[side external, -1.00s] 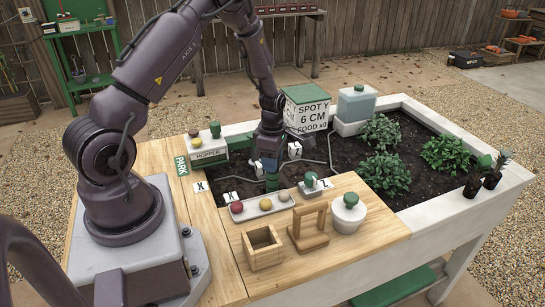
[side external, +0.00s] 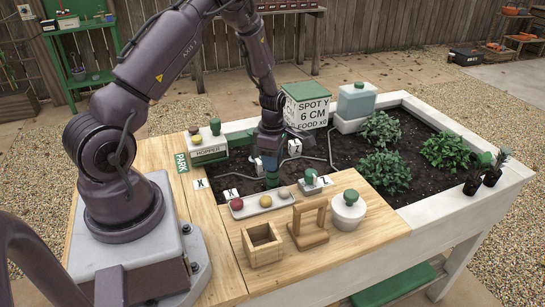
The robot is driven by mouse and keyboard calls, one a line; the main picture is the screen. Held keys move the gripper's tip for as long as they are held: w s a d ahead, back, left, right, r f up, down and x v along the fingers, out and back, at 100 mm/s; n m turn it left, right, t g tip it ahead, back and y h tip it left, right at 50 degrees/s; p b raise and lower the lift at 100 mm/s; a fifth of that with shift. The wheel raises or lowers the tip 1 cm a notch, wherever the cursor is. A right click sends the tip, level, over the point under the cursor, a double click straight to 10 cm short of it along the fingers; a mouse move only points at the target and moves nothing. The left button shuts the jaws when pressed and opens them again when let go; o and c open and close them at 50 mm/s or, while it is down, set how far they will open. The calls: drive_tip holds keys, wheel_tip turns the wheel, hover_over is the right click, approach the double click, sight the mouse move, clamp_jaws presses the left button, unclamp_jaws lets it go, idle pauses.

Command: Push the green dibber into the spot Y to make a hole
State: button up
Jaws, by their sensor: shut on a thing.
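My gripper (side external: 268,162) is low over the soil at the left end of the raised bed, shut on the green dibber (side external: 272,180). The dibber is upright, with only a short green part showing below the fingers. Its lower end is at the soil, partly hidden behind the items on the front ledge; I cannot tell its depth. Spot Y itself is not clearly visible.
A tray (side external: 264,207) with coloured balls, a wooden box (side external: 262,245), a wooden stand (side external: 309,228) and a white pot with a green lid (side external: 348,212) stand on the front ledge. The hopper (side external: 208,152) is behind left. Leafy plants (side external: 389,174) fill the bed's right side.

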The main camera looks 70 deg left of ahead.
drive_tip(key=shift+f, duration=0.65)
idle(1.3)
drive_tip(key=shift+f, duration=0.65)
drive_tip(key=shift+r, duration=6.3)
